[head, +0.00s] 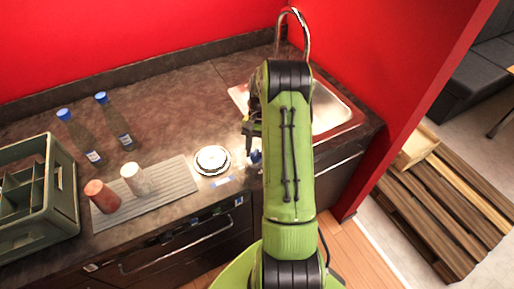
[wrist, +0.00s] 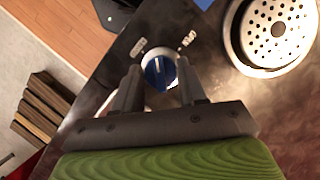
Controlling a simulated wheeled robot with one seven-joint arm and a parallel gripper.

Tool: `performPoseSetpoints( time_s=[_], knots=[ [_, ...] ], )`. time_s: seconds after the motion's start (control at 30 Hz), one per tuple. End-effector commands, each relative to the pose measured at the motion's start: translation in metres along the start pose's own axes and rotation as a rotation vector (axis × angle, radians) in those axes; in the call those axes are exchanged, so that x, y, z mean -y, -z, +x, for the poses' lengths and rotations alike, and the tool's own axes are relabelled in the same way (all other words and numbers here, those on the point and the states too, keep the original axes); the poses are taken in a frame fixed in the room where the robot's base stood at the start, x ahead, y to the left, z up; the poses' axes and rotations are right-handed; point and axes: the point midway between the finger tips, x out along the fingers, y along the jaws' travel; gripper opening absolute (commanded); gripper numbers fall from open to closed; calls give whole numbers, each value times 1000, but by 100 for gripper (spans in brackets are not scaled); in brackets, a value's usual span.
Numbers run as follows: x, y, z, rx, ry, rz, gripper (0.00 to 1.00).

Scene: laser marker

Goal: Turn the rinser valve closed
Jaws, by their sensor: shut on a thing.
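The rinser (head: 212,160) is a round metal disc with a perforated plate, set on the dark counter; it also shows at the upper right of the wrist view (wrist: 272,32). The rinser valve is a blue knob (wrist: 160,72) on a pale round base, with a white label on each side of it. In the head view only a bit of blue (head: 255,156) shows beside my arm. My gripper (wrist: 158,78) has one finger on each side of the blue knob and is shut on it. In the head view my arm hides most of the gripper.
A ribbed mat (head: 170,190) with a red cup (head: 102,196) and a white cup (head: 135,179) lies left of the rinser. Two blue-capped bottles (head: 82,138) and a green crate (head: 38,190) stand farther left. A sink (head: 335,112) with a tall faucet (head: 305,30) is behind my arm.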

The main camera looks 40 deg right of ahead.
Motion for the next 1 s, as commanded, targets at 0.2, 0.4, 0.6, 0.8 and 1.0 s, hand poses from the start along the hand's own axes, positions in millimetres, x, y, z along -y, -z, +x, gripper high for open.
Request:
performPoseSetpoints(
  time_s=[0.2, 0.4, 0.6, 0.8, 1.0],
  knots=[
    [3, 0, 0, -3, -81, -192, 11],
    [3, 0, 0, -4, -149, -356, 11],
    [4, 0, 0, -3, -204, -492, 11],
    [4, -1, 0, -4, -242, -584, 11],
    [4, -1, 0, -4, -262, -633, 11]
  ],
)
